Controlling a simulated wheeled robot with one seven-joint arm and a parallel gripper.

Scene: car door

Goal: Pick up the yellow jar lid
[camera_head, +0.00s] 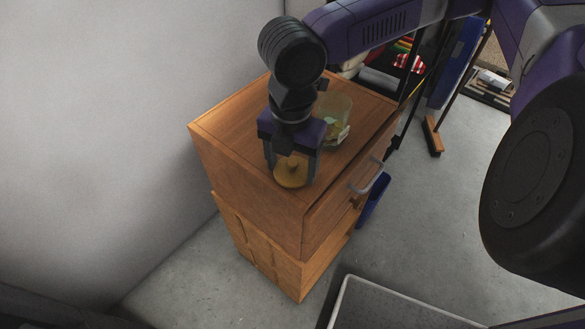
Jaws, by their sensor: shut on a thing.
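The yellow jar lid (291,174) is a round disc with a raised knob, near the front corner of the wooden cabinet's top. My gripper (291,165) points down over it, with one finger on each side, and is shut on it. The lid looks at or just above the cabinet top; I cannot tell if it touches. The exact finger contact is too small to make out. A greenish clear jar (335,112) stands just behind and to the right of my gripper on the same top.
The wooden cabinet (225,125) has a grey handle (366,177) on its right side. A white wall (110,120) is to the left. A blue bin (374,200) stands beside the cabinet. A grey tray (380,305) is at the bottom. The floor at right is partly clear.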

